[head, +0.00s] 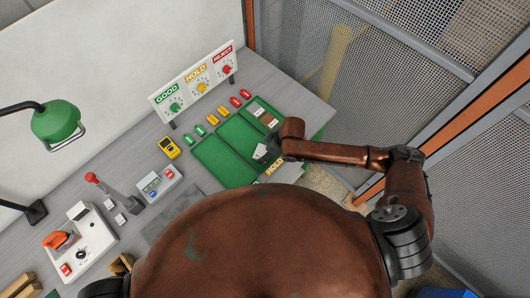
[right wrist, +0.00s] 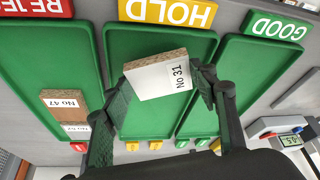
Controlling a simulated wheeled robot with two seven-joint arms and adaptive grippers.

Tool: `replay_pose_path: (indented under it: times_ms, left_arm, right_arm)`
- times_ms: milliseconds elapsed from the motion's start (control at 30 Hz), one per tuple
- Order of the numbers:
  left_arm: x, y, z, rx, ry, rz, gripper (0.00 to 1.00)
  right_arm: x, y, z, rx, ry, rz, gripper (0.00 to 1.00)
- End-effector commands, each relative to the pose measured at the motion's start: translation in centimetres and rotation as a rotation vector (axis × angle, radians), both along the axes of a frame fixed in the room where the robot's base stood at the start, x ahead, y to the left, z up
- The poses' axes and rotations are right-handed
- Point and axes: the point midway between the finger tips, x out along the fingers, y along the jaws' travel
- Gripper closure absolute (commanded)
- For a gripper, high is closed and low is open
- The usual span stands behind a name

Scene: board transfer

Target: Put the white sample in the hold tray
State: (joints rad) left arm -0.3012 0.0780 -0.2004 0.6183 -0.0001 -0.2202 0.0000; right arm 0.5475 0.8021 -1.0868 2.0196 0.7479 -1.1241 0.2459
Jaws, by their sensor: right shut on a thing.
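The white sample (right wrist: 160,82), a white block with a brown edge and a "No 31" label, is between the fingers of my right gripper (right wrist: 163,84). The gripper is shut on it. In the right wrist view the sample overlaps the green hold tray (right wrist: 150,42), the middle one, below the yellow HOLD label (right wrist: 168,12); its height above the tray floor is hard to tell. In the head view the sample (head: 260,152) shows beside my right gripper (head: 269,152), over the near part of the trays. My left gripper is not in view.
The reject tray (right wrist: 60,55) holds a brown sample (right wrist: 68,103) marked "No 47" and a white one. The good tray (right wrist: 255,65) looks empty. Several coloured pieces and a sign board (head: 193,86) stand behind the trays. A green lamp (head: 56,122) is at left.

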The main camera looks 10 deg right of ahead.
Motion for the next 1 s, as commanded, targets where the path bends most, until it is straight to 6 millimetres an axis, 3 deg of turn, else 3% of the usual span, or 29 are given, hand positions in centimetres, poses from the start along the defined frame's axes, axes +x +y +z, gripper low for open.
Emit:
replay_pose_path:
  times_ms: [100,433,467,500,700,1000]
  left_arm:
    - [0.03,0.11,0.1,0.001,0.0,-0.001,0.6]
    - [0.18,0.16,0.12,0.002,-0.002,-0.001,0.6]
    - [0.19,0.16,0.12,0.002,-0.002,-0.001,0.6]
    - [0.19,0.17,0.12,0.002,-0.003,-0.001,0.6]
    - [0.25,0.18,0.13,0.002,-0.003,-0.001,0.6]
    - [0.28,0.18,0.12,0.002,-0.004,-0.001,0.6]
  right_arm:
    - [0.0,-0.01,-1.4,-0.001,0.0,-0.001,0.7]
    - [0.0,-0.01,-1.71,-0.001,-0.001,0.0,0.7]
    - [0.0,-0.01,-1.76,-0.001,-0.001,0.0,0.46]
    - [0.01,-0.01,-1.72,-0.001,-0.001,0.0,0.43]
    - [0.0,-0.01,-1.7,-0.001,-0.001,0.0,0.29]
    - [0.02,-0.02,-1.56,-0.001,-0.001,0.0,0.29]
